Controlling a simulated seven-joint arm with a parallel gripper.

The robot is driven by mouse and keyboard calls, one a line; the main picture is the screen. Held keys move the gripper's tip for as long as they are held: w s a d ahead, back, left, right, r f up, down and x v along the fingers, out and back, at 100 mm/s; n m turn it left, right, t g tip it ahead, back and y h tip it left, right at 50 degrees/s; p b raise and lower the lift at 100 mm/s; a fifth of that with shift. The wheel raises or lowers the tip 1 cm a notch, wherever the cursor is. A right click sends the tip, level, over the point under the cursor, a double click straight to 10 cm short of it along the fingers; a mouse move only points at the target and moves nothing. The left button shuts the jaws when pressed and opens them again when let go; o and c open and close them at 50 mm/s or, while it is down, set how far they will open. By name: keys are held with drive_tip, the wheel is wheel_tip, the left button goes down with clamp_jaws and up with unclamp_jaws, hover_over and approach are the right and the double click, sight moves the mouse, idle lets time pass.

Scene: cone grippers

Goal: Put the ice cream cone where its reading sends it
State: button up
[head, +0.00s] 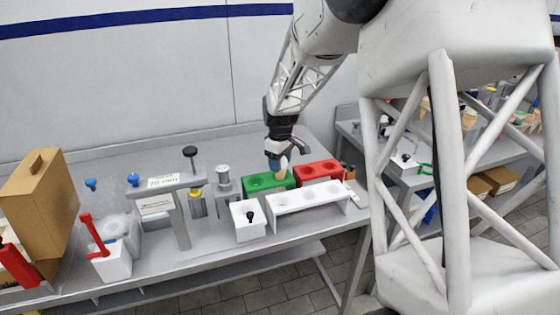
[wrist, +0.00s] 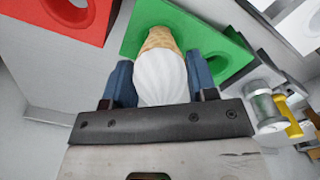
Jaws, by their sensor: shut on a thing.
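The ice cream cone, a white scoop (wrist: 160,80) on a tan wafer cone (wrist: 159,38), is between the blue fingers of my gripper (wrist: 162,82). My gripper (head: 278,163) is shut on it. In the head view the cone (head: 283,170) is over the green holder (head: 257,184). The red holder (head: 318,171) is to the right of the green one, and shows at upper left in the wrist view (wrist: 30,12).
A white rack with holes (head: 305,200) stands in front of the holders. A white box with a black knob (head: 248,222) is left of it. A grey stand with a small sign (head: 163,181) is further left, its text unclear. A brown case (head: 40,200) stands at far left.

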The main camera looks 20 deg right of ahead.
drive_tip(key=shift+f, duration=0.5)
idle(0.3)
drive_tip(key=o, duration=0.8)
drive_tip(key=shift+r, duration=0.1)
drive_tip(key=shift+r, duration=3.85)
